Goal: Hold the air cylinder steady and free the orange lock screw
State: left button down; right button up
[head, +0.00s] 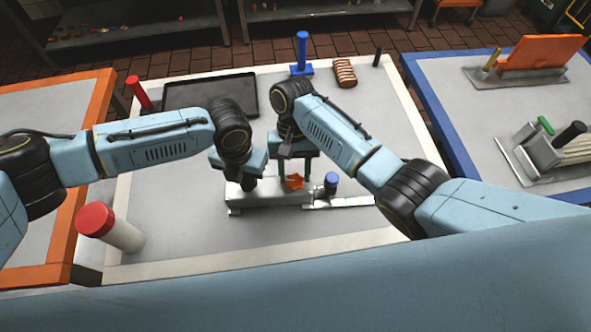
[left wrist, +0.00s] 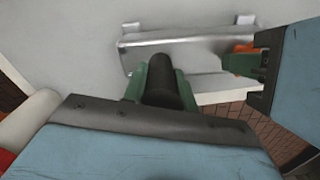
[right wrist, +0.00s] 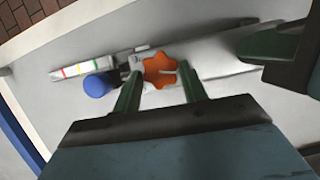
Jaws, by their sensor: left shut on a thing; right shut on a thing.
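A metal fixture (head: 258,196) lies on the central table. My left gripper (left wrist: 160,72) is shut on this dark cylinder, with a green finger on each side. The star-shaped orange lock screw (head: 295,181) sits on the fixture to the right of it; it also shows in the right wrist view (right wrist: 158,70). My right gripper (right wrist: 160,84) is shut on the orange lock screw, with its green fingers on either side.
A blue-topped knob (head: 331,180) stands just right of the lock screw, beside a strip with coloured marks (right wrist: 82,68). A red-capped white cylinder (head: 118,232) stands at the front left. A black tray (head: 185,95) lies behind my left arm.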

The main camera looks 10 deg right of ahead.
jog(key=shift+n, duration=0.6)
jog(key=o, duration=1)
jog(key=shift+c, duration=0.2)
jog(key=v, duration=1.2)
jog(key=shift+a, duration=0.2)
